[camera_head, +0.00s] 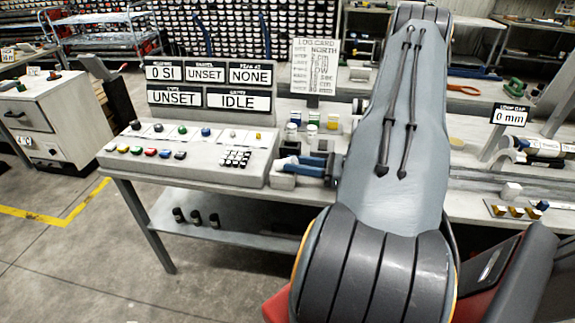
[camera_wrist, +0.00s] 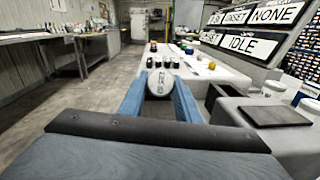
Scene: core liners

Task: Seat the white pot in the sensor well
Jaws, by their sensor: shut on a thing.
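My gripper (camera_head: 298,165) has blue fingers and is beside the right end of the sloped grey console. In the wrist view, my gripper (camera_wrist: 158,92) is shut on a white pot (camera_wrist: 160,82) with dark lettering, seen between the fingertips. In the head view the pot is mostly hidden by the fingers. A small pale block (camera_head: 283,180) stands below the fingertips; I cannot tell whether it is the sensor well. A grey block with a dark flat top (camera_wrist: 264,116) is to the right in the wrist view.
The console (camera_head: 190,160) carries coloured buttons and a keypad, with display signs (camera_head: 208,85) behind. Several lidded pots (camera_head: 313,119) stand behind my gripper. A log card (camera_head: 315,66) stands at the back. Small blocks (camera_head: 515,211) lie on a tray at the right.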

